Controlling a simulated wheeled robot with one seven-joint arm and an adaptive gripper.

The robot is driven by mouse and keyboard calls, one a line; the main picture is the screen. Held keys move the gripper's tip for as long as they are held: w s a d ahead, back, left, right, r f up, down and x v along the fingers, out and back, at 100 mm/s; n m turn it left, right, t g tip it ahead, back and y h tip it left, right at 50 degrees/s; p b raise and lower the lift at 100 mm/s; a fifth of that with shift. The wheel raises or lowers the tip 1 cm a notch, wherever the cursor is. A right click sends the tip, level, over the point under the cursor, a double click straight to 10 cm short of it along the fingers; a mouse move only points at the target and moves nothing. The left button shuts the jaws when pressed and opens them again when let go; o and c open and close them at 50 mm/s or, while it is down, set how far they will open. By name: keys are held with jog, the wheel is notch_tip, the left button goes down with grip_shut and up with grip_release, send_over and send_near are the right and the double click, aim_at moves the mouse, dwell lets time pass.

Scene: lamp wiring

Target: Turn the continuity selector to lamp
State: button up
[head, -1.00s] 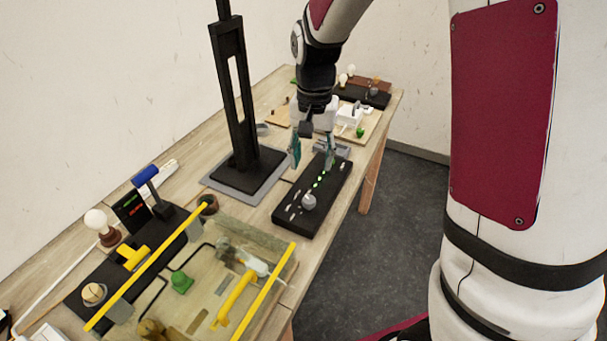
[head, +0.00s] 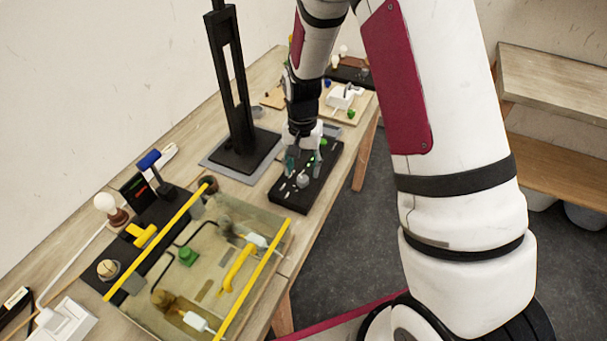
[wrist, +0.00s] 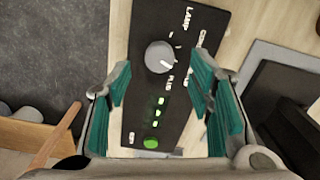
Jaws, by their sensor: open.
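The continuity selector is a round grey knob (wrist: 160,57) on a long black panel (wrist: 140,20); the knob also shows in the head view (head: 303,181). Its white pointer mark faces the lower right in the wrist view, roughly toward a label that looks like PLUG. The LAMP label (wrist: 187,17) is at the panel's upper right in the wrist view. My gripper (wrist: 162,80) is open, with teal pads on either side of the panel's middle. The knob appears between and just beyond the fingertips, apart from both. In the head view the gripper (head: 303,166) hangs over the panel.
Green lights (wrist: 158,106) and a round green button (wrist: 151,143) are on the panel. A black stand (head: 236,130) rises left of it. A tank with yellow rails (head: 264,280) is in front. Open floor lies right of the bench.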

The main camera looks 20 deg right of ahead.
aim_at(303, 179)
jog(key=shift+f, duration=1.8)
jog(key=shift+c, duration=0.6)
grip_shut()
